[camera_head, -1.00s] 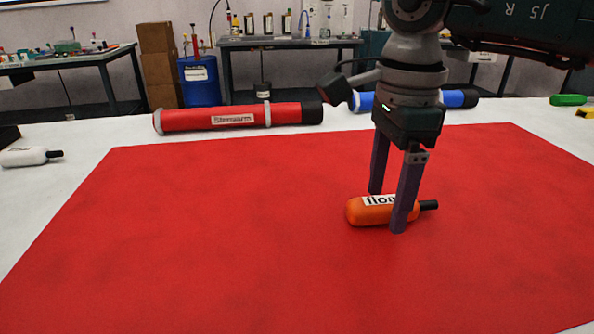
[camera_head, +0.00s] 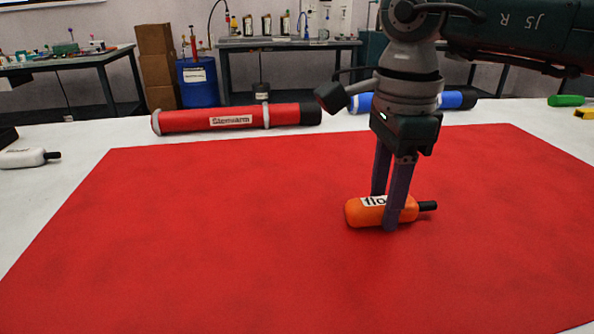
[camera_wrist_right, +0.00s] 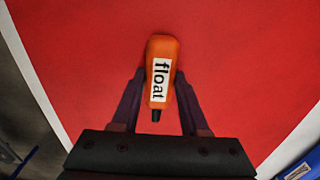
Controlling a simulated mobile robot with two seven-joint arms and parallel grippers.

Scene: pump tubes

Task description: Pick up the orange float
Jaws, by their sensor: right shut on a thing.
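The orange float (camera_head: 364,214) lies on its side on the red mat (camera_head: 220,230), with a white "float" label and a black tip pointing right. It also shows in the right wrist view (camera_wrist_right: 161,50), where its black tip points toward the gripper's base. My right gripper (camera_head: 390,210) reaches down from above and is shut on the float, one finger on each side of its body. The right gripper's fingers (camera_wrist_right: 158,90) flank it in the right wrist view too. The near finger hides part of the label in the head view. My left gripper is not in view.
A red tube labelled "Stenwarm" (camera_head: 230,118) lies behind the mat, with a blue tube (camera_head: 455,100) to its right. A white bottle-like object (camera_head: 22,158) lies at the left. A green object (camera_head: 566,101) is at the far right. The mat around the float is clear.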

